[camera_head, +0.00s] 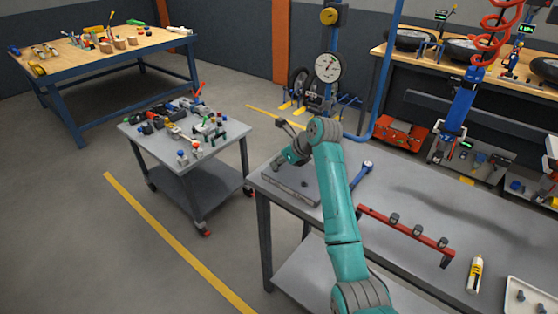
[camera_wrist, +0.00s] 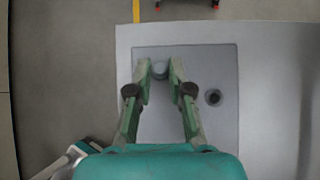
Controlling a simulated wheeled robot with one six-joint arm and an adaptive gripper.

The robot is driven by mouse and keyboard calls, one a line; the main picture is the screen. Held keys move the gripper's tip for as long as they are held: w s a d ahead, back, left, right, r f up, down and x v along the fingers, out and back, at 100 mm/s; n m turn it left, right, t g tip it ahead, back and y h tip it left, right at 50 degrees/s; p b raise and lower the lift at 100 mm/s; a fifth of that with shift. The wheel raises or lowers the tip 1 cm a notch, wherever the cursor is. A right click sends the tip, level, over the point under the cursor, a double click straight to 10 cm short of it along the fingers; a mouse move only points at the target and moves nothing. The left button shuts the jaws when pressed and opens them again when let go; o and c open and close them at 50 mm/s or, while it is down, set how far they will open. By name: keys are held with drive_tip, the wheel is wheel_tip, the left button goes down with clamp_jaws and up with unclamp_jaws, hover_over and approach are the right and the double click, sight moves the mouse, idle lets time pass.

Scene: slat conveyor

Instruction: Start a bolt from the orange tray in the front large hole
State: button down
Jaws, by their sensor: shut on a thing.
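A flat grey plate (camera_head: 283,189) lies at the near left corner of the grey bench. It also shows in the wrist view (camera_wrist: 186,130). My gripper (camera_head: 291,156) is over its far part. In the wrist view my gripper's fingertips (camera_wrist: 160,72) are shut on a grey round-headed bolt (camera_wrist: 160,70), seen from above. Whether the bolt's lower end is in a hole cannot be told. A dark round feature (camera_wrist: 213,97), a hole or a bolt in one, is to the right on the plate. No orange tray can be clearly made out.
A blue wrench-like tool (camera_head: 362,173) and a red bar (camera_head: 405,229) with several dark pieces lie on the bench. A yellow tube (camera_head: 474,274) and a pale tray (camera_head: 510,296) are at right. A cluttered cart (camera_head: 155,155) stands left.

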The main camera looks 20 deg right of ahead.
drive_tip(key=shift+f, duration=0.1)
drive_tip(key=shift+s+a+m+h, duration=0.15)
drive_tip(key=shift+m+h, duration=0.25)
drive_tip(key=shift+m, duration=0.2)
drive_tip(key=shift+m+t+h, duration=0.5)
drive_tip(key=shift+m+h, duration=0.1)
drive_tip(key=shift+m, duration=0.3)
drive_tip(key=c, duration=1)
unclamp_jaws()
